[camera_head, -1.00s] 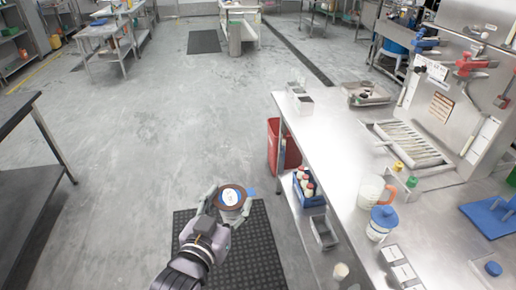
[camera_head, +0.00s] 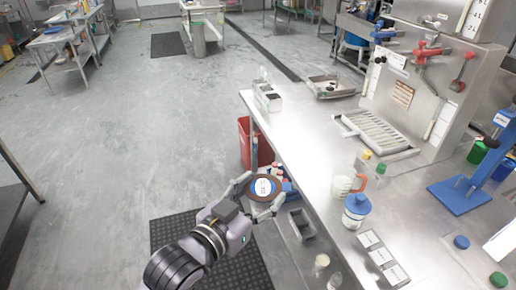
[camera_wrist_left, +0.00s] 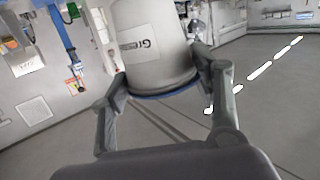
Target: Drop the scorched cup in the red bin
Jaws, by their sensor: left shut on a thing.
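My left gripper (camera_head: 262,191) is shut on a round cup (camera_head: 265,187) with a brown rim and a white label with blue around it on top. In the left wrist view the cup (camera_wrist_left: 155,45) is pale grey with a printed label, and the fingers are on both sides of it. I cannot make out scorch marks. The red bin (camera_head: 246,143) stands on the floor beside the bench's left edge, beyond the cup, partly hidden by the bench. The cup is held apart from the bin. My right gripper is not in view.
The steel bench (camera_head: 320,165) runs along the right, with a blue-lidded jug (camera_head: 356,210) and a clear pitcher (camera_head: 343,187) on it. A blue caddy with bottles (camera_head: 287,186) is partly behind the cup. A grey tray (camera_head: 301,224) sits below the bench edge. Open floor lies to the left.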

